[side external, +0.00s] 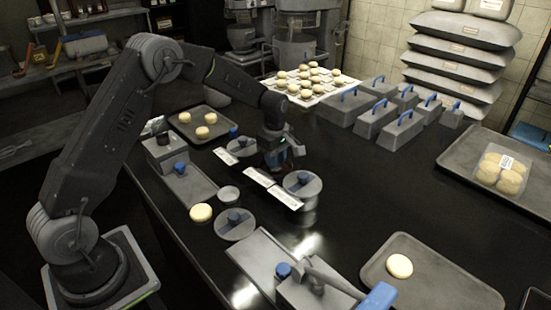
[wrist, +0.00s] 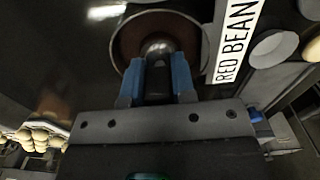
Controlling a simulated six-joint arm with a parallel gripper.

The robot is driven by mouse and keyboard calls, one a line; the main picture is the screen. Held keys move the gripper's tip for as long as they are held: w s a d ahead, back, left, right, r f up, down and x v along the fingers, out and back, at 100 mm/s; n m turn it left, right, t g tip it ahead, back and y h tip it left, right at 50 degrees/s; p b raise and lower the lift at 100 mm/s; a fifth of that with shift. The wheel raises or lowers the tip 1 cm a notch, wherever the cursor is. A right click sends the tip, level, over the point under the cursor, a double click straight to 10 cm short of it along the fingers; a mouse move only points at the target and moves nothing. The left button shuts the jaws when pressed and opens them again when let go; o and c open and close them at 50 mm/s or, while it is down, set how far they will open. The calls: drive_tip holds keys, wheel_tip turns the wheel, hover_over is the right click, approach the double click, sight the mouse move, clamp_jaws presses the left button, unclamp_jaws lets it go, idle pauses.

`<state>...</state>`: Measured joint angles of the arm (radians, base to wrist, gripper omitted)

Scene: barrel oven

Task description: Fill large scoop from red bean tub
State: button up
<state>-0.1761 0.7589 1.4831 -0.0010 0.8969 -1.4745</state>
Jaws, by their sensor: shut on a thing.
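My gripper (side external: 274,152) is low over the middle of the dark counter. In the wrist view its two blue fingers (wrist: 157,78) are shut on the dark handle of a scoop. The scoop's rounded metal head (wrist: 157,46) is over or in the open round red bean tub (wrist: 117,40), which has reddish-brown contents. I cannot tell how deep the head sits or whether it holds any filling. A white RED BEAN label (wrist: 236,38) lies beside the tub. In the side view my gripper largely hides the scoop and the tub.
A lidded round tub (side external: 302,186) stands close to the right of my gripper. A loose lid (side external: 235,224) and a small cup (side external: 229,193) lie nearer the front. Grey boxes with blue handles (side external: 377,117) stand at the back right. The counter's right middle (side external: 385,185) is clear.

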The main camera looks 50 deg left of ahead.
drive_tip(key=shift+r, duration=3.5)
